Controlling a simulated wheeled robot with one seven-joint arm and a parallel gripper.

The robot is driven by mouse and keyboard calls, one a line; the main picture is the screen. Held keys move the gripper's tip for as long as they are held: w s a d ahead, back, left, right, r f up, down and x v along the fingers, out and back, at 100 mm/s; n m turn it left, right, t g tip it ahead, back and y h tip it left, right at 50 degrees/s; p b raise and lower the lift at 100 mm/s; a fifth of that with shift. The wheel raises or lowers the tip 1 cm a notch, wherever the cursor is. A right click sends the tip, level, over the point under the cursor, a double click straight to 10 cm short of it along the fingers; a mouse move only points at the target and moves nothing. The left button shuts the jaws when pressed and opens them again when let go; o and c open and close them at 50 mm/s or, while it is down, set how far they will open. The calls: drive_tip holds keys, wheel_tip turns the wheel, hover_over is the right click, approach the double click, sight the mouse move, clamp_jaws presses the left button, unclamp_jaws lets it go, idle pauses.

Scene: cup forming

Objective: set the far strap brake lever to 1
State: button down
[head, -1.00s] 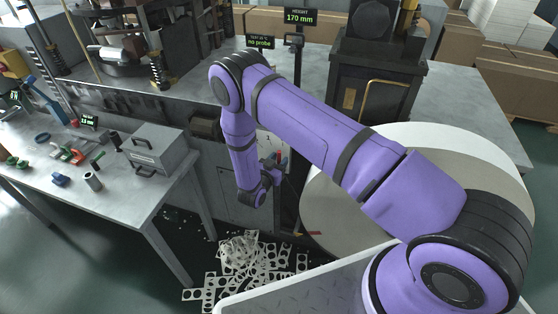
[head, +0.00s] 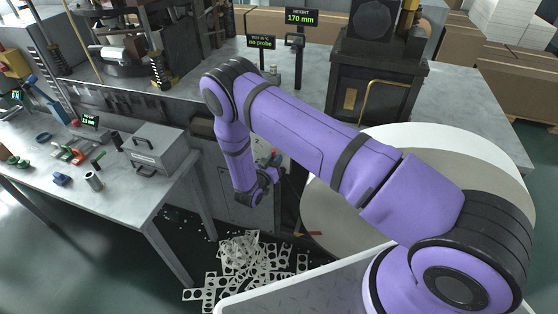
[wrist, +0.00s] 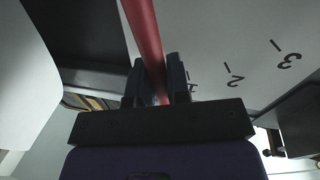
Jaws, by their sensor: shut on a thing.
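A red lever, which looks like the strap brake lever, runs as a bar (wrist: 145,35) from the top of the wrist view down between my fingers. My gripper (wrist: 163,82) is shut on it, with one dark finger on each side. Beside it a pale plate (wrist: 225,35) carries the marks 1, 2 and 3 from left to right. The lever stands nearest the 1 mark (wrist: 193,86), which is partly hidden by the right finger. In the head view my gripper (head: 274,170) is small beside the machine's front panel, and the lever is hardly visible there.
A large pale roll (head: 330,205) stands right of my gripper. Punched scrap strip (head: 245,262) lies on the floor below. A bench (head: 110,205) with tools and a grey box (head: 158,148) is at the left.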

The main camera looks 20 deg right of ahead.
drive_tip(key=shift+w+a+f+n, duration=0.25)
drive_tip(key=shift+w+a+n, duration=0.25)
drive_tip(key=shift+n, duration=0.4)
drive_tip(key=shift+s+a, duration=0.1)
drive_tip(key=c, duration=1.1)
unclamp_jaws()
drive_tip(key=v, duration=1)
drive_tip(key=shift+s+a+f, duration=0.25)
drive_tip(key=shift+s, duration=0.05)
